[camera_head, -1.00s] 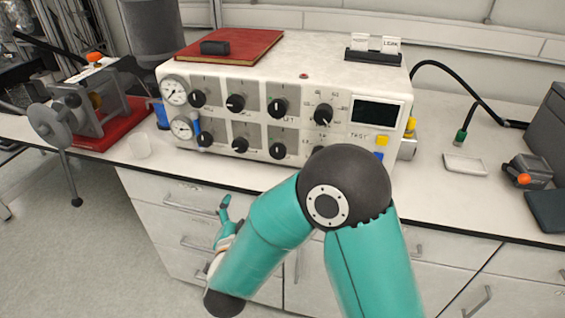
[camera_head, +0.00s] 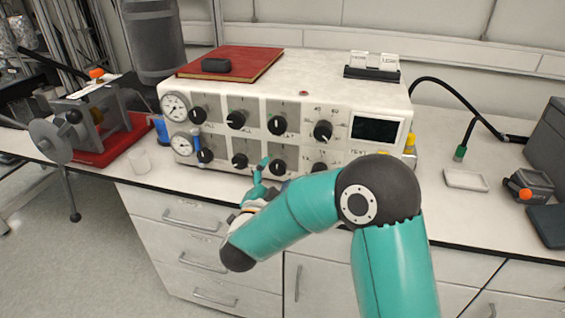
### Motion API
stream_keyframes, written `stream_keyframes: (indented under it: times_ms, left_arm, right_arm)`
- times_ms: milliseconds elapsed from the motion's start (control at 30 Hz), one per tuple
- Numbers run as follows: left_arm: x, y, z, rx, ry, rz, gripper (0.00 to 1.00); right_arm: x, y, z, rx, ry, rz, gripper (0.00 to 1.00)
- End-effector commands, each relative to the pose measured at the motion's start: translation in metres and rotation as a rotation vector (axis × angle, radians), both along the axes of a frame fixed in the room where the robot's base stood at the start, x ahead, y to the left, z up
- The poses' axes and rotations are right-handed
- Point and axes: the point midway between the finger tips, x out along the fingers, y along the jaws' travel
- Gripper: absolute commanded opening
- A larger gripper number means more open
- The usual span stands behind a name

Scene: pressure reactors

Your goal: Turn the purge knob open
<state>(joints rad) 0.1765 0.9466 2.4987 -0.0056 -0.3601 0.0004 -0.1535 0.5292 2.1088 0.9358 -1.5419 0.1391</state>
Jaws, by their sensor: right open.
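A white control box (camera_head: 300,92) stands on the bench, with two rows of black knobs on its front panel. The upper row has knobs such as the one at far left (camera_head: 198,115) and the one at far right (camera_head: 322,130). In the lower row are a left knob (camera_head: 205,156), a second knob (camera_head: 239,160) and a third knob (camera_head: 278,167). The labels are too small to tell which is the purge knob. My right gripper (camera_head: 264,180) is open, in front of the lower row near the second and third knobs. Contact cannot be made out. My left gripper is out of view.
Two gauges (camera_head: 175,106) sit at the panel's left end. A red book (camera_head: 245,60) lies on the box. A clear cup (camera_head: 139,160) stands left of it, a white dish (camera_head: 466,180) right. Drawers (camera_head: 190,215) lie below the bench edge.

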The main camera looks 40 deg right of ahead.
Motion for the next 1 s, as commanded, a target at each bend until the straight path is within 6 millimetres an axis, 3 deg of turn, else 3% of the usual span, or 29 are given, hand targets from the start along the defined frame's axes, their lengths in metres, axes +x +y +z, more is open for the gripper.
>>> stream_keyframes:
  times_ms: [233, 633, 1000]
  left_arm:
    - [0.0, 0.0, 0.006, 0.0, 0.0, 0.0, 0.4]
    - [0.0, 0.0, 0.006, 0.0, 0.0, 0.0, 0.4]
    - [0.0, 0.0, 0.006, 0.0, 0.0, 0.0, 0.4]
  right_arm:
    - [0.021, -0.026, 0.0, -0.001, 0.001, -0.001, 0.7]
    - [0.026, -0.031, -0.001, 0.0, 0.001, -0.001, 0.7]
    - [0.025, -0.031, 0.0, 0.0, 0.001, -0.001, 0.09]
